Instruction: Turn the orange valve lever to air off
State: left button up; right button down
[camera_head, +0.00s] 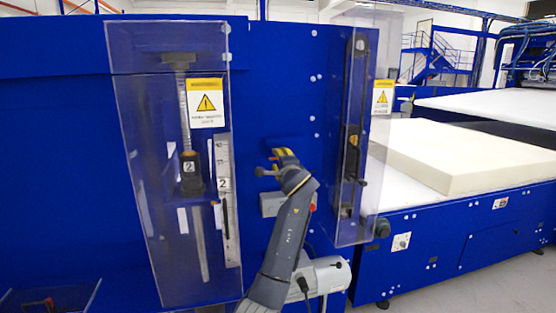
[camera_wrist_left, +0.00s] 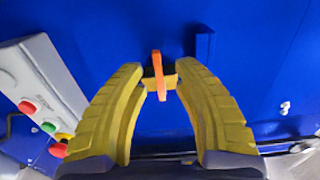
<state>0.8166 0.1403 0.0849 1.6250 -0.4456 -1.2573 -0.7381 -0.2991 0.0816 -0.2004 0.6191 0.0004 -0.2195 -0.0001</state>
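The orange valve lever (camera_wrist_left: 157,74) stands roughly upright in the left wrist view, on a small brass-yellow valve body (camera_wrist_left: 169,80) against the blue panel. My left gripper (camera_wrist_left: 158,70) is open, with one yellow finger on each side of the lever and valve. The fingers look close to the valve body; I cannot tell whether they touch it. In the head view my left gripper (camera_head: 283,158) is at the blue panel, between two clear covers, and the lever cannot be made out there. My right gripper is not in view.
A grey button box (camera_wrist_left: 38,88) with red, green and yellow buttons is left of the fingers in the wrist view. Clear guards (camera_head: 150,200) and (camera_head: 375,210) flank my arm. A cream foam block (camera_head: 470,155) lies on the white conveyor to the right.

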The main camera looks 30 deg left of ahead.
pick_arm(q)
jog(key=v, duration=1)
jog(key=shift+s, duration=0.15)
jog(key=shift+d, duration=0.15)
